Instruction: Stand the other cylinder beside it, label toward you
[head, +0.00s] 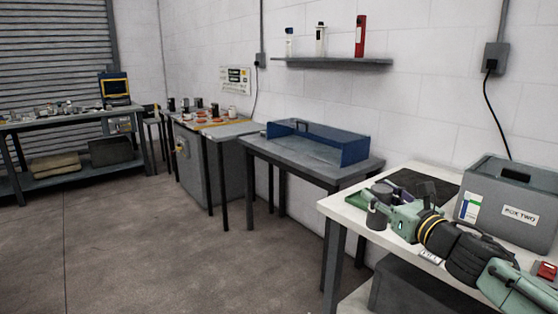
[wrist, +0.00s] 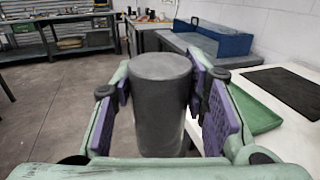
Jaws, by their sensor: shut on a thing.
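My gripper (head: 384,204) is shut on a dark grey cylinder (wrist: 161,100), with a purple pad on each side of it. The cylinder stands upright in the grip. In the head view the cylinder (head: 376,217) is at the front left of the white table, partly behind my fingers. I cannot tell whether it touches the table. No label shows on its visible side. Several small dark upright things (head: 214,110) stand on a farther bench; they are too small to identify as cylinders.
A blue open box (head: 345,152) sits on the neighbouring table. A wall shelf (head: 335,63) holds 3 bottles. The floor at left is clear.

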